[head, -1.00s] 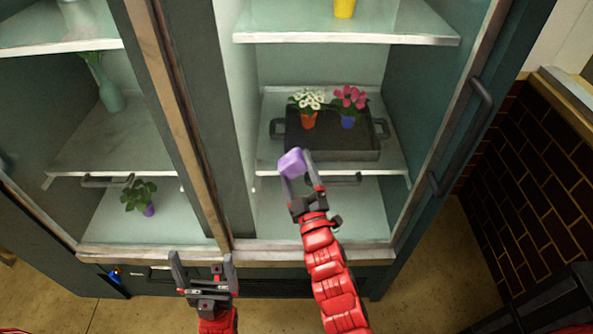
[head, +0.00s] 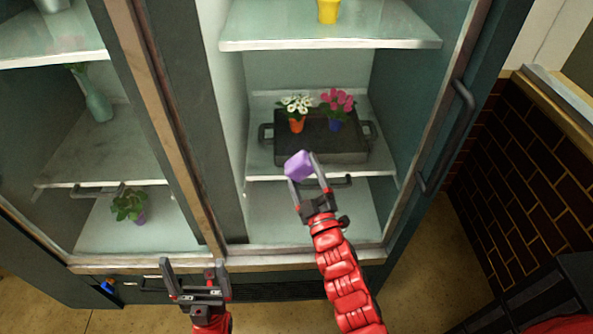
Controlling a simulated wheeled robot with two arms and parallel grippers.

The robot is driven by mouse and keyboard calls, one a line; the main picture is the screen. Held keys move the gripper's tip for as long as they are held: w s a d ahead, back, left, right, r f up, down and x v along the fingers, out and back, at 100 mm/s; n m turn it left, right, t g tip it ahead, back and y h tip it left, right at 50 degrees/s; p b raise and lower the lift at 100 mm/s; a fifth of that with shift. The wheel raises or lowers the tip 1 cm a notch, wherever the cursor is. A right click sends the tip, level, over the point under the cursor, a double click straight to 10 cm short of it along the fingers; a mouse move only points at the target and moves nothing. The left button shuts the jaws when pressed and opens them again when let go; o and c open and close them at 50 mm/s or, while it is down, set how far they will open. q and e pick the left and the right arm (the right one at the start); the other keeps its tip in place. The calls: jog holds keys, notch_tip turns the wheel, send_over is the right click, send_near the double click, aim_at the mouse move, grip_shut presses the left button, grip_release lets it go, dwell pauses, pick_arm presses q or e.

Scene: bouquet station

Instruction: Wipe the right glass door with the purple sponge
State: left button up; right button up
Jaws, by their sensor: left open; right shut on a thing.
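The purple sponge (head: 298,165) is held between the fingertips of my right gripper (head: 303,172), which is shut on it. My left gripper (head: 194,268) is open and empty, low in front of the cabinet's bottom edge, left of my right arm.
Behind the right door, a black tray (head: 350,157) holds a white-flowered orange pot (head: 296,126) and a pink-flowered blue pot (head: 335,125). A yellow pot (head: 328,12) stands above. The left side has a vase (head: 97,105) and a purple potted plant (head: 138,216). A door handle (head: 462,120) juts out at right.

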aim_at(285, 173)
jog(key=shift+a+f+b, duration=0.2)
jog(key=shift+a+b, duration=1.05)
jog(key=shift+b, duration=0.05)
jog(key=shift+a+r+b, duration=0.1)
jog(key=shift+a+b, duration=0.25)
jog(key=shift+a, duration=0.05)
jog(key=shift+w+a+r, duration=0.1)
jog(key=shift+a+r, duration=0.05)
jog(key=shift+a, duration=0.2)
jog(key=shift+s+a+f+b, duration=0.1)
jog(key=shift+s+f+b, duration=0.15)
jog(key=shift+s+b, duration=0.1)
jog(key=shift+s+f, duration=0.1)
jog(key=shift+s, duration=0.25)
jog(key=s, duration=0.1)
jog(key=s+b, duration=0.1)
jog(key=s, duration=0.2)
jog(key=shift+s+r+b, duration=0.2)
jog(key=shift+r+b, duration=0.05)
jog(key=shift+b, duration=0.1)
